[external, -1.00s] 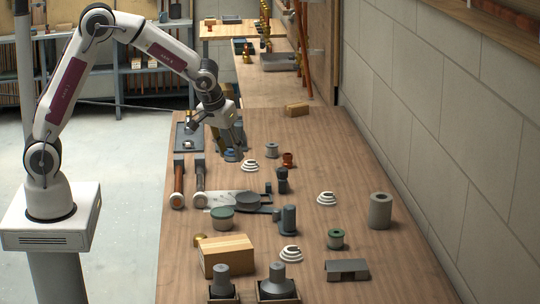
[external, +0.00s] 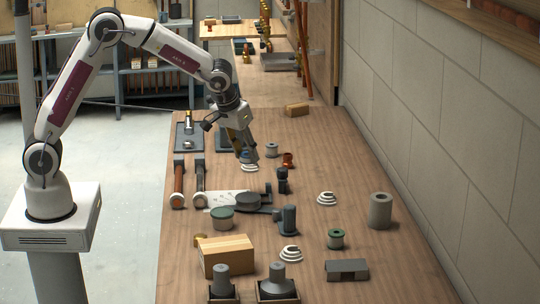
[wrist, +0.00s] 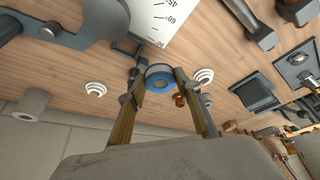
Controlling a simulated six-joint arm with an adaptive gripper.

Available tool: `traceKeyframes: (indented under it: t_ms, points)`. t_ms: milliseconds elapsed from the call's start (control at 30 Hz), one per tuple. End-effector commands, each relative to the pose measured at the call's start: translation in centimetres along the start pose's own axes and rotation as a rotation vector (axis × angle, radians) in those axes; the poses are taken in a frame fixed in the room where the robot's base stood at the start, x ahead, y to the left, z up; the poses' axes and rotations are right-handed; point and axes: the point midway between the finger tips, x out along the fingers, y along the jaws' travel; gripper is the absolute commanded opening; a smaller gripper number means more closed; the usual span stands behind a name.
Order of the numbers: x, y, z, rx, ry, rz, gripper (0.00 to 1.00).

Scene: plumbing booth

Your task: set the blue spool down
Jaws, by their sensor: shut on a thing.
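The blue spool (wrist: 161,77) sits between my two fingertips in the wrist view, its ringed end facing the camera. My gripper (wrist: 159,83) is shut on it. In the external view my gripper (external: 247,153) points down over the far-middle part of the workbench. The spool is small there and partly hidden by the fingers. A white stepped cone (external: 249,167) stands just below the fingertips in that view. I cannot tell whether the spool touches anything beneath it.
A grey-blue spool (external: 271,150) and a copper fitting (external: 288,160) stand just right of my gripper. A dark fitting (external: 282,181) is nearer the camera. Two hammers (external: 198,182) lie left. Bare wood lies right of the copper fitting (external: 330,160).

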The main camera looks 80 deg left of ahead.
Motion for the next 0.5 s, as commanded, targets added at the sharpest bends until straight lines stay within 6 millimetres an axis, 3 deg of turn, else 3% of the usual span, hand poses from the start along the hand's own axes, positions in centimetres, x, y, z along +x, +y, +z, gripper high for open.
traceKeyframes:
  t_ms: [500]
  points:
    - [0.8, 11.1, -1.6, 0.193, 0.001, 0.073, 0.2]
